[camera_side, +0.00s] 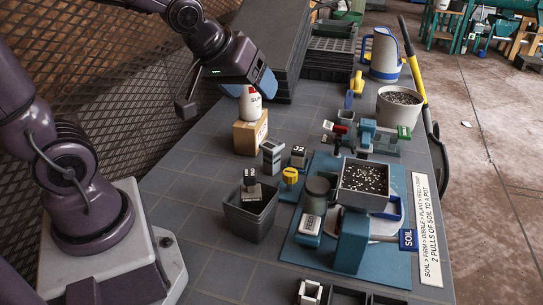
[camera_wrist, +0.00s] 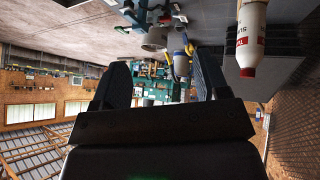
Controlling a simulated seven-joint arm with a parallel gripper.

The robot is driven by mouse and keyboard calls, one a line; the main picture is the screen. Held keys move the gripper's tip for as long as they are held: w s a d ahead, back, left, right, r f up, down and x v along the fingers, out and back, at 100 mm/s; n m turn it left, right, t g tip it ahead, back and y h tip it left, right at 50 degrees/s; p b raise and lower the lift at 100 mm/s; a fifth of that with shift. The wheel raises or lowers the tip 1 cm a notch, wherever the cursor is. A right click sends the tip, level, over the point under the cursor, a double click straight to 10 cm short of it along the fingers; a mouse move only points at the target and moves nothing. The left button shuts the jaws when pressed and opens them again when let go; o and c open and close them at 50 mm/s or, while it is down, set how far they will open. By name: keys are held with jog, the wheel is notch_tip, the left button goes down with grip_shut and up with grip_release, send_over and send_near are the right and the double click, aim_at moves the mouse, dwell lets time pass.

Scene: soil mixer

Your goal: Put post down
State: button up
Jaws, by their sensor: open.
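My gripper (camera_wrist: 160,66) is open, with nothing between its two dark fingers in the wrist view. In the side view my gripper (camera_side: 226,90) is raised beside the white bottle at the back left of the table. No single thing is plainly the post. A dark upright piece with a light label (camera_side: 249,182) stands in the grey open bin (camera_side: 246,222). A grey labelled block (camera_side: 272,155) and a smaller dark labelled block (camera_side: 298,156) stand behind the bin. My gripper is well apart from all of these.
The white bottle (camera_side: 250,104) stands on a cardboard box (camera_side: 250,135), close to my gripper; the bottle also shows in the wrist view (camera_wrist: 252,35). The soil tray (camera_side: 365,199) sits on the blue mixer base. Stacked dark trays rise behind. The table's left part is clear.

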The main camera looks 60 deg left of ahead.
jog(key=w+a+f+n+t, duration=0.2)
jog(key=w+a+f+n, duration=0.2)
jog(key=w+f+n, duration=0.35)
jog(key=n+t+y, duration=0.5)
jog(key=n+t, duration=0.2)
jog(key=n, duration=2)
send_over(268, 152)
jog(key=s, duration=0.2)
notch_tip(268, 152, down, 12)
jog(key=shift+m, duration=0.25)
notch_tip(268, 152, down, 6)
jog(key=shift+w+a+f, duration=0.1)
jog(key=shift+w+f, duration=0.1)
jog(key=x, duration=0.5)
jog(key=c, duration=0.8)
notch_tip(268, 152, up, 9)
jog(key=shift+f, duration=0.1)
jog(key=shift+r, duration=0.25)
jog(key=d+r+m+h, duration=0.1)
jog(key=d+r+h, duration=0.1)
jog(key=d, duration=0.4)
jog(key=d+r+m+t+h, duration=0.1)
jog(key=d+r+m+h, duration=0.1)
jog(key=d, duration=0.4)
jog(key=d+r+m+h, duration=0.1)
jog(key=d+r+h, duration=0.1)
jog(key=d, duration=0.4)
jog(key=shift+w+r+m+t+h, duration=0.2)
jog(key=shift+r+m+t+h, duration=0.1)
jog(key=shift+r, duration=0.5)
